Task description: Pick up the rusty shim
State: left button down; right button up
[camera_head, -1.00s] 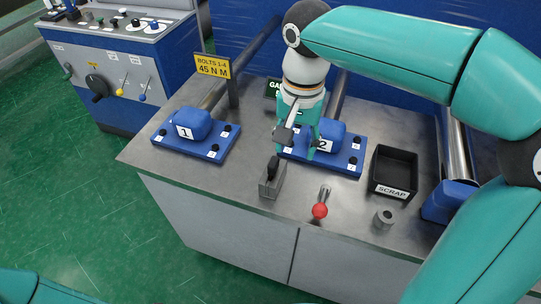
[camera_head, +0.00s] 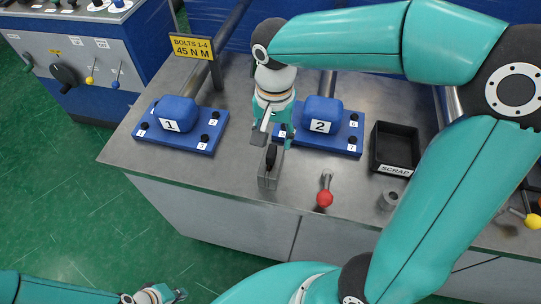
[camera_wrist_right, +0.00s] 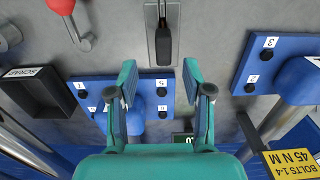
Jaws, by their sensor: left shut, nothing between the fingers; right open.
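I cannot make out a rusty shim in either view. My right gripper (camera_head: 272,136) is open and empty, pointing down over the bench beside the left end of blue fixture 2 (camera_head: 345,141). In the right wrist view its fingers (camera_wrist_right: 158,82) are spread, with the fixture's base (camera_wrist_right: 78,92) behind them. My left gripper (camera_head: 166,294) is shut and empty, low at the bottom edge, away from the bench.
Blue fixture 1 (camera_head: 205,143) stands left on the bench. A black scrap tray (camera_head: 399,170), a red-knobbed lever (camera_head: 325,198) and a grey cylinder (camera_head: 389,200) are to the right. A yellow bolt sign (camera_head: 191,47) stands at the back. Bare bench lies between fixture 1 and the holder.

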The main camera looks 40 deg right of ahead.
aim_at(271, 151)
jog(key=shift+s+f, duration=0.1)
jog(key=shift+f, duration=0.55)
jog(key=shift+w+a+f+p, duration=0.1)
jog(key=shift+a+f+p, duration=0.1)
jog(key=shift+f, duration=1.15)
jog(key=shift+w+a+f+p, duration=0.1)
jog(key=shift+f+p, duration=0.1)
jog(key=shift+f, duration=1.1)
jog(key=shift+c, duration=0.3)
grip_shut()
